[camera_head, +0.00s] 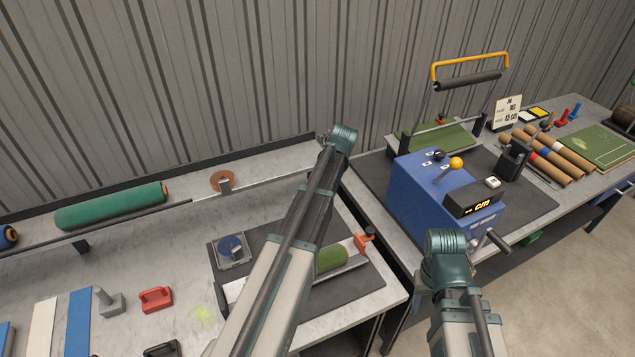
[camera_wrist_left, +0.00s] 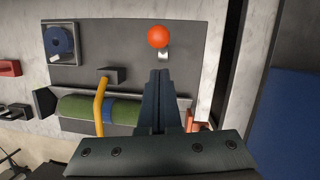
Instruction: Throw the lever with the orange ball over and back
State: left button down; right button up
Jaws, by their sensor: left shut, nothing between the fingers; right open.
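An orange ball (camera_wrist_left: 158,37) on a short pale stem shows in the left wrist view, over the dark board (camera_wrist_left: 120,30). My left gripper (camera_wrist_left: 160,76) is shut and empty, its tips just below the ball in the picture with a small gap. In the head view my left arm hides this ball and the gripper's fingers. Another lever with a yellow-orange ball (camera_head: 456,162) stands tilted on the blue machine (camera_head: 415,190), beside a black knob (camera_head: 438,155). My right arm is in front of the machine; its gripper is open, its fingers hard to make out.
A green roll (camera_wrist_left: 123,112) with a blue band lies on the board, under a yellow bar (camera_wrist_left: 99,105). A blue reel (camera_wrist_left: 61,40) is at the board's corner. A red clamp (camera_head: 362,242) stands at the roll's end. A gap separates the two tables.

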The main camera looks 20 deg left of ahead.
pick_arm(q)
jog(key=p+v, duration=0.6)
jog(key=v, duration=0.2)
jog(key=shift+w+r+p, duration=0.15)
jog(key=shift+w+p, duration=0.15)
jog(key=shift+p, duration=0.1)
pick_arm(e)
notch_tip(320, 180, up, 8)
jog(key=shift+d, duration=0.15)
pick_arm(q)
jog(key=s+d+f+n+h+b, duration=0.1)
jog(key=s+d+f+n+b, duration=0.7)
jog(key=s+d+n, duration=0.2)
jog(key=s+d+f+n+g+h+b, duration=0.1)
jog(key=s+d+f+n+b, duration=0.7)
jog(key=s+d, duration=0.6)
jog(key=s+f+n, duration=0.1)
jog(key=s+n, duration=0.1)
jog(key=shift+n, duration=0.4)
pick_arm(e)
notch_tip(320, 180, down, 16)
jog(key=shift+f, duration=0.2)
pick_arm(q)
jog(key=shift+f, duration=0.1)
